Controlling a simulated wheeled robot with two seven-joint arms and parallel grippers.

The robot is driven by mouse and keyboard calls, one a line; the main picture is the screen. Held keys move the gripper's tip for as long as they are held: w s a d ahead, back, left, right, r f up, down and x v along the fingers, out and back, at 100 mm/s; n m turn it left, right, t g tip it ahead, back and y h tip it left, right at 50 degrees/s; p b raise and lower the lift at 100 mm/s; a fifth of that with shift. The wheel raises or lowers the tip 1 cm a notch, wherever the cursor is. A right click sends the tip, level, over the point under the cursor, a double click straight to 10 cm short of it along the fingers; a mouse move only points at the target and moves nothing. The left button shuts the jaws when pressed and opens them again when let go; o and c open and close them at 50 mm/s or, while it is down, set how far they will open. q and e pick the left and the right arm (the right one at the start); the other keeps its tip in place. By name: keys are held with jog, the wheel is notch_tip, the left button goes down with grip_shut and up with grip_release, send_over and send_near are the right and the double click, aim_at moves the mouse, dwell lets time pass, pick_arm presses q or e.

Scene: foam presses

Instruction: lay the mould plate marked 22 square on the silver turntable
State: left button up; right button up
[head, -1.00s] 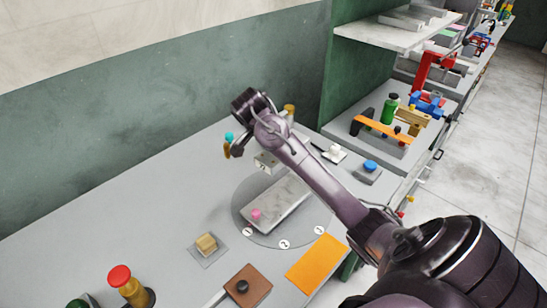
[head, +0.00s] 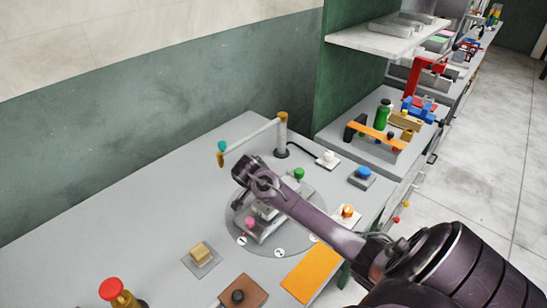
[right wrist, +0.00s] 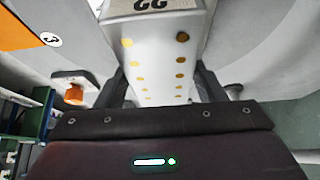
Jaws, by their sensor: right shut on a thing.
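The mould plate marked 22 (right wrist: 153,60) is a pale block with two rows of gold dots and its number on the end face. My right gripper (head: 263,205) is shut on it, one finger along each side in the right wrist view. In the head view the plate is mostly hidden by my gripper, low over the silver turntable (head: 262,247), a round grey disc with numbered tags. A grey slab (head: 270,230) with a pink knob (head: 250,221) lies on the disc. I cannot tell whether the plate touches it. My left gripper is not in view.
A green knob (head: 299,173) stands at the disc's back. An orange sheet (head: 311,273), a brown pad (head: 243,290) and a tan block (head: 201,250) lie in front. A post with a swing bar (head: 252,139) stands behind.

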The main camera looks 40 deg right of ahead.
jog(key=shift+f, duration=0.75)
jog(key=o, duration=1.7)
jog(key=shift+f, duration=0.15)
jog(key=shift+c, duration=0.2)
jog(key=b+v, duration=0.2)
jog(key=v, duration=1)
